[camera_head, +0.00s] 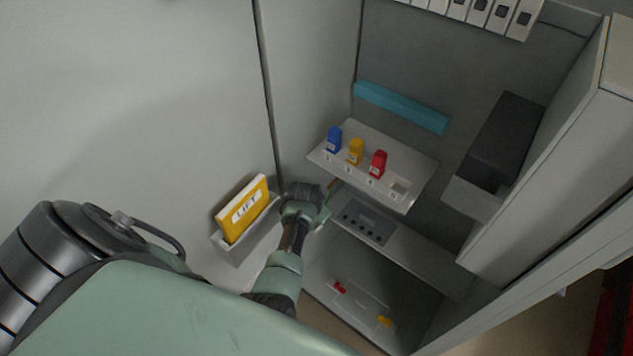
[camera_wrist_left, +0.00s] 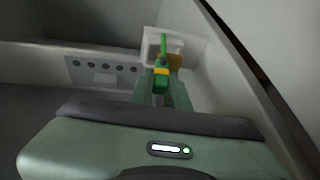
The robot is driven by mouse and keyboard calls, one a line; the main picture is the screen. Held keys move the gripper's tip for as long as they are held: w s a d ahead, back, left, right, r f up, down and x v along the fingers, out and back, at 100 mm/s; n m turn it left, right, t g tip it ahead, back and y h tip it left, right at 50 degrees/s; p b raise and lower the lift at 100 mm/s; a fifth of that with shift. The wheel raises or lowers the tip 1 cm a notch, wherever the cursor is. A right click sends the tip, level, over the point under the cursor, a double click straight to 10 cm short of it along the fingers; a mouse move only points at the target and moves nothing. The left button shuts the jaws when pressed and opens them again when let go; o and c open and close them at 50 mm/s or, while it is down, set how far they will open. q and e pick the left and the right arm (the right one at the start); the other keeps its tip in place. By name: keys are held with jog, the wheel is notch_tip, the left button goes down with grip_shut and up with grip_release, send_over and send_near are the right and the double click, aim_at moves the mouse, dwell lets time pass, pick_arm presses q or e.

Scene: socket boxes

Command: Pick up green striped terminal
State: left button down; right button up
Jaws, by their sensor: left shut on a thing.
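The green striped terminal (camera_wrist_left: 162,76) is green with a yellow band and a thin green upper part. It shows in the left wrist view, between the fingers of my left gripper (camera_wrist_left: 163,88), which is shut on it. In the head view my left gripper (camera_head: 332,192) is just below the left part of the shelf with the coloured blocks. The terminal cannot be made out clearly there. My right gripper is not in view.
The tilted shelf (camera_head: 420,188) holds a blue block (camera_head: 334,140), a yellow block (camera_head: 356,152), a red block (camera_head: 378,164) and an empty-looking socket (camera_head: 400,188). A panel with round holes (camera_head: 367,222) lies below. A yellow LIFT binder (camera_head: 243,210) is at left.

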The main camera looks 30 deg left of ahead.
pick_arm(q)
notch_tip(320, 180, up, 18)
jog(key=p, duration=1)
jog(key=shift+d, duration=0.1)
